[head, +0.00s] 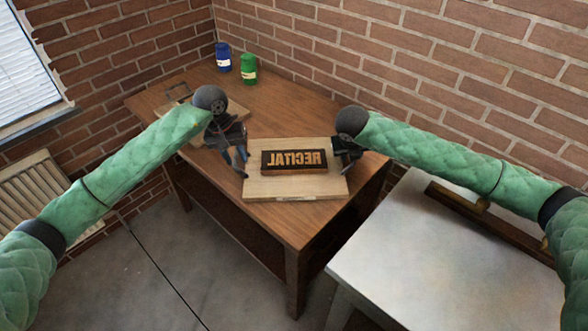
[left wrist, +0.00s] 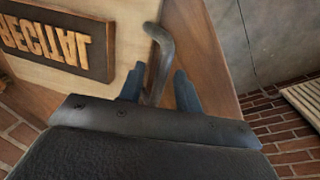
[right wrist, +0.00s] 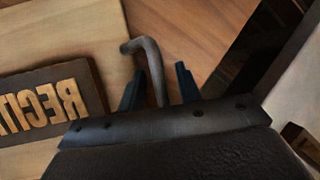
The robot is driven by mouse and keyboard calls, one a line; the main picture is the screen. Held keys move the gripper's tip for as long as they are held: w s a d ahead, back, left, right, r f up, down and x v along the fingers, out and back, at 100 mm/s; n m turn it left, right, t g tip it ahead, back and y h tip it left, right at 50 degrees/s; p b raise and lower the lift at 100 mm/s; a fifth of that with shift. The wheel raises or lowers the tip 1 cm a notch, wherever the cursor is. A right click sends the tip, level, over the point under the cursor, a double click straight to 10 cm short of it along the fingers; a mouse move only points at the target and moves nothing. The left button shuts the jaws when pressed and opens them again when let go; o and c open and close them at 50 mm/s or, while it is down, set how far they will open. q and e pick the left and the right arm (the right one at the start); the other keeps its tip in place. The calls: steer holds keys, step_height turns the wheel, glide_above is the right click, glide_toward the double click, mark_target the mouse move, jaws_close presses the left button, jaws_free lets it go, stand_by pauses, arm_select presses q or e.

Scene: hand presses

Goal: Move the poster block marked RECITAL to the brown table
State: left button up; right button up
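The poster block marked RECITAL (head: 294,162) is dark with raised, mirrored tan letters. It lies on a pale wooden board (head: 300,188), which rests on the brown table (head: 265,216). The block also shows in the left wrist view (left wrist: 60,45) and right wrist view (right wrist: 50,100). My left gripper (head: 240,165) is at the board's left side, its fingers open around a bent grey metal handle (left wrist: 160,50). My right gripper (head: 346,160) is at the right side, its fingers open around a similar handle (right wrist: 150,62). Gaps show between fingers and handles.
A blue can (head: 223,57) and a green can (head: 249,70) stand at the table's back corner. Another board (head: 238,107) lies behind my left gripper, partly hidden. A pale grey table (head: 440,265) with a brown bar stands at right. Brick walls close off the back.

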arm_select(q)
step_height(320, 180, up, 11)
steer(key=a, duration=0.2)
arm_select(e)
steer(key=v, duration=1.2)
arm_select(q)
steer(key=shift+a, duration=0.1)
